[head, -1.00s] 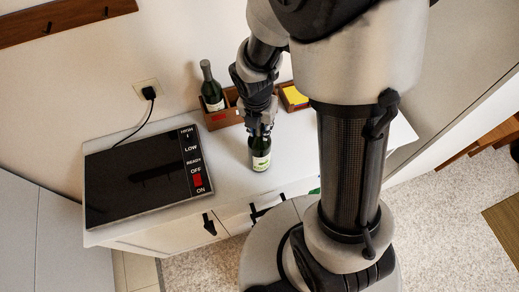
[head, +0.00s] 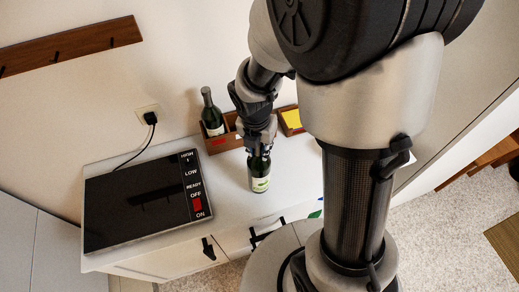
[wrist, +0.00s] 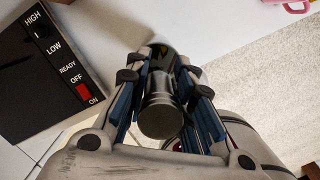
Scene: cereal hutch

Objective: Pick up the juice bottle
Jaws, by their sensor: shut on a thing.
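The juice bottle (head: 260,180) is dark green with a pale label. It stands roughly upright at the front part of the white counter; I cannot tell whether its base touches the top. My gripper (head: 259,150) comes down from above and is shut on the bottle's upper part. In the wrist view the bottle's dark round cap (wrist: 161,118) sits between the two fingers of my gripper (wrist: 165,90).
A second dark green bottle (head: 212,116) stands in a wooden box (head: 222,143) behind, near the wall. A black hotplate (head: 135,202) with a red switch lies to the left. Another small wooden box (head: 291,121) holds something yellow. The white counter (head: 226,185) between hotplate and bottle is bare.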

